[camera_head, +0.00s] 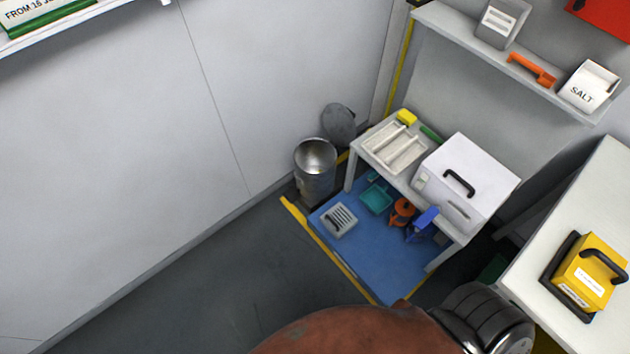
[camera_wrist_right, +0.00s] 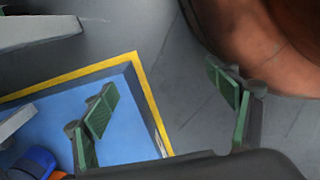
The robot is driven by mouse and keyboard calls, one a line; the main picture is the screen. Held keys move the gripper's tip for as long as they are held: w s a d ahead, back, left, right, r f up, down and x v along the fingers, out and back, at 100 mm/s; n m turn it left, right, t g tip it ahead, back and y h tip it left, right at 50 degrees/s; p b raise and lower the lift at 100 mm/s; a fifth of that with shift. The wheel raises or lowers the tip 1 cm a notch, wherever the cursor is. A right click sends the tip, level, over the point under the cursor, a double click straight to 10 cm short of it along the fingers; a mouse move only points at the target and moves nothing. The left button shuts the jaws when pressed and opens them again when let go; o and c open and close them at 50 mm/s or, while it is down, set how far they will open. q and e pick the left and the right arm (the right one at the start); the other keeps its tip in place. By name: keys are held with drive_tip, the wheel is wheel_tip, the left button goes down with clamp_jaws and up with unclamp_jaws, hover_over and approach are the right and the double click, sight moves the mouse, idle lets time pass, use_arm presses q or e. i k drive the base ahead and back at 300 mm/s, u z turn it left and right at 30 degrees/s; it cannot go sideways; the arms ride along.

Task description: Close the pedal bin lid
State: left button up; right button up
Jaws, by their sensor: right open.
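The pedal bin (camera_head: 315,168) is a silver metal cylinder standing on the floor by the wall, left of the small grey bench. Its round grey lid (camera_head: 339,124) is up, tilted back behind the bin, and the bin's inside shows. My right gripper (camera_wrist_right: 167,103) is open and empty in the right wrist view, its two green-padded fingers apart over the floor and the edge of the blue mat. The bin is not in the right wrist view. My left gripper is in neither view.
A blue mat (camera_head: 365,257) with a yellow border lies under the bench (camera_head: 358,157), holding several small items. A white box (camera_head: 465,182) sits on the bench. A white table (camera_head: 540,230) with a yellow case (camera_head: 589,272) stands at right. Dark floor (camera_head: 225,285) is clear in front of the bin.

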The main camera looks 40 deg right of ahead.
sight(339, 123)
drive_tip(key=z, duration=0.1)
drive_tip(key=i, duration=1.4)
drive_tip(key=z, duration=0.65)
